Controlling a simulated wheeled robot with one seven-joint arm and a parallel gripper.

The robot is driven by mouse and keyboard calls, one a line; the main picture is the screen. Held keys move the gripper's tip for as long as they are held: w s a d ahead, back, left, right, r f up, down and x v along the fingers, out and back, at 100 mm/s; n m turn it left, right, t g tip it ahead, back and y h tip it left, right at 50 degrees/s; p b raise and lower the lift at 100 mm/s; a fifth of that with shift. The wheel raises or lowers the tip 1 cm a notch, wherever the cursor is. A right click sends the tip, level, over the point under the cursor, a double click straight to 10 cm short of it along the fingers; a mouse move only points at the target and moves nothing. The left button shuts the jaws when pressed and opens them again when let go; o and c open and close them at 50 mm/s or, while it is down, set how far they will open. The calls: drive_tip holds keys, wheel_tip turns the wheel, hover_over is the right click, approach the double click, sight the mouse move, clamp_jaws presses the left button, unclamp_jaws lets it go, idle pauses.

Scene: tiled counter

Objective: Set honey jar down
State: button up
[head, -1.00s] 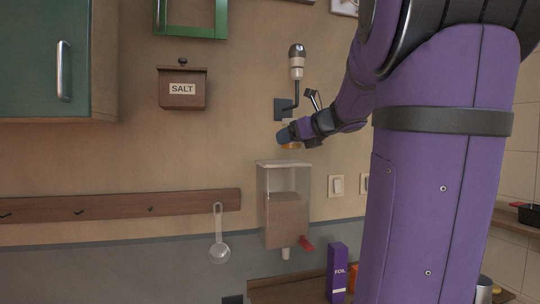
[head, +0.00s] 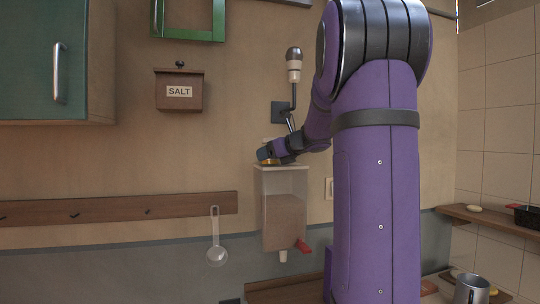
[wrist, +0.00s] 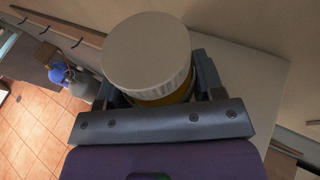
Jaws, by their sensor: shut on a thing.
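My gripper (head: 266,153) is shut on the honey jar (head: 271,162), which shows as a small amber band in the head view. In the wrist view the jar's ribbed white lid (wrist: 147,52) faces the camera, with amber honey below it between the two fingers. The jar looks upright. It is at the top of the wall-mounted dispenser (head: 285,208), over its pale lid (wrist: 245,85). I cannot tell whether the jar's base touches that lid, since the gripper and the jar hide the contact.
A wall lamp (head: 293,67) is just above and behind my gripper. A salt box (head: 179,91) hangs to the left, with a hook rail (head: 120,208) and a hanging scoop (head: 215,240) lower down. A metal mug (head: 470,289) stands at lower right.

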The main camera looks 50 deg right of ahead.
drive_tip(key=shift+f, duration=0.1)
drive_tip(key=o, duration=1.1)
